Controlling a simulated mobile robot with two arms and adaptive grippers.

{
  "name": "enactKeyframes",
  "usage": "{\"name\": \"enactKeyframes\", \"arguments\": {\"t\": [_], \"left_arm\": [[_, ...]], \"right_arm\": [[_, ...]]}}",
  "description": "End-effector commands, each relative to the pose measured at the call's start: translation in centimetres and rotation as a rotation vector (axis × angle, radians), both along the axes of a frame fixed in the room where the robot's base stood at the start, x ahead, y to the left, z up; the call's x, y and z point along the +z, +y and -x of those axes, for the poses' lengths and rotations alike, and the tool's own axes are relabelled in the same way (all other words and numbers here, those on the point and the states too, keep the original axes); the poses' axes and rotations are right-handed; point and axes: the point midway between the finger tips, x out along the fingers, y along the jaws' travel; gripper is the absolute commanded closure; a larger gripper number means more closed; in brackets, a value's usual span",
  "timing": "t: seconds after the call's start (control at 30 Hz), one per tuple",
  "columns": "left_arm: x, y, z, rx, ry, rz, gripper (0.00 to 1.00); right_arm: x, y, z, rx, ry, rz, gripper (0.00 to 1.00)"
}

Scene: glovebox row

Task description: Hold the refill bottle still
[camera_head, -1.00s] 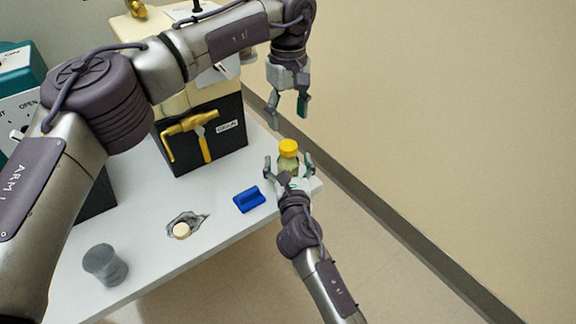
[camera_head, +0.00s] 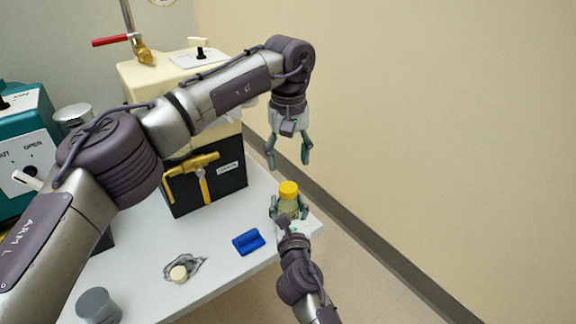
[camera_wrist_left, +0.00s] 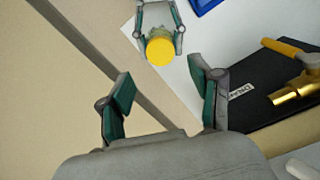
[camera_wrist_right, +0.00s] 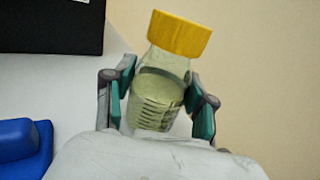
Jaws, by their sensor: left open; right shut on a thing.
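The refill bottle (camera_head: 291,206) is a clear bottle with pale yellow-green liquid and a yellow cap (camera_head: 289,188). It is near the right end of the white table. My right gripper (camera_head: 289,212) is shut on its body; the right wrist view shows the bottle (camera_wrist_right: 160,92) between the two fingers, slightly tilted in that picture. My left gripper (camera_head: 288,163) is open and empty, above the bottle and pointing down. In the left wrist view the yellow cap (camera_wrist_left: 160,51) is beyond the open fingers (camera_wrist_left: 160,100), not touched by them. The bottle's base is hidden.
A blue block (camera_head: 248,241) and a pale round piece on a grey patch (camera_head: 179,273) lie on the white table (camera_head: 225,272). A grey cylinder (camera_head: 98,306) stands at front left. A black and cream box with a yellow handle (camera_head: 203,180) stands behind. Right of the table is open floor.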

Motion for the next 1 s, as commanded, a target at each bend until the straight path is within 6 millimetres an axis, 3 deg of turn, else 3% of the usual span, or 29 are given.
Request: {"name": "enactKeyframes", "arguments": {"t": [0.6,0.97,1.0], "left_arm": [[-7.5,0.1,0.0,-0.040,0.001,-0.001,0.36],[-8.0,0.1,0.0,-0.040,0.000,0.000,0.36],[-8.0,0.1,0.0,-0.040,0.000,0.000,0.43]], "right_arm": [[0.0,0.0,0.0,0.000,0.001,0.000,1.00],[0.0,0.0,0.0,0.000,0.001,0.000,1.00],[0.0,0.0,0.0,0.000,0.001,0.000,1.00]]}}
